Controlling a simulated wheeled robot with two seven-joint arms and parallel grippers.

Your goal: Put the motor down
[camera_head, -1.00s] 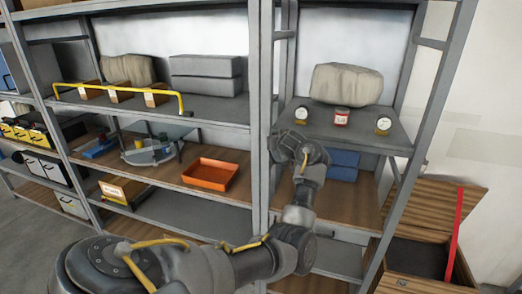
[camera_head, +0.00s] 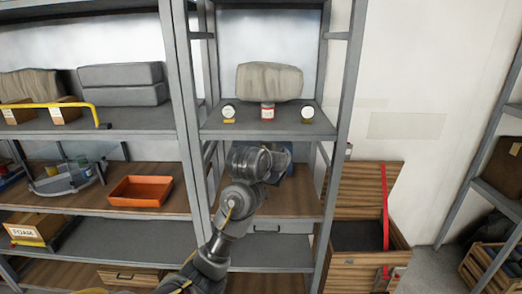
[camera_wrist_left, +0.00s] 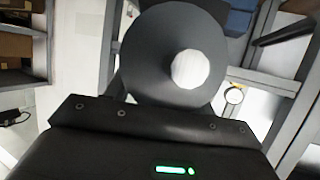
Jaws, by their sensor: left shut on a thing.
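The motor (camera_wrist_left: 160,62) fills the top middle of the left wrist view as a dark grey round body with a pale round shaft end. My left gripper (camera_wrist_left: 165,112) is shut on it; the fingers are mostly hidden behind the gripper body and motor. In the head view my left arm comes up from the bottom, and its wrist (camera_head: 247,160) is in front of the right shelf bay, just below the shelf with the gauges. The motor cannot be made out clearly there. My right gripper is not in view.
A blue thing (camera_head: 286,152) shows partly behind my wrist. An orange tray (camera_head: 141,191) stands left. An open wooden chest (camera_head: 360,272) with a red strap (camera_head: 385,205) stands right.

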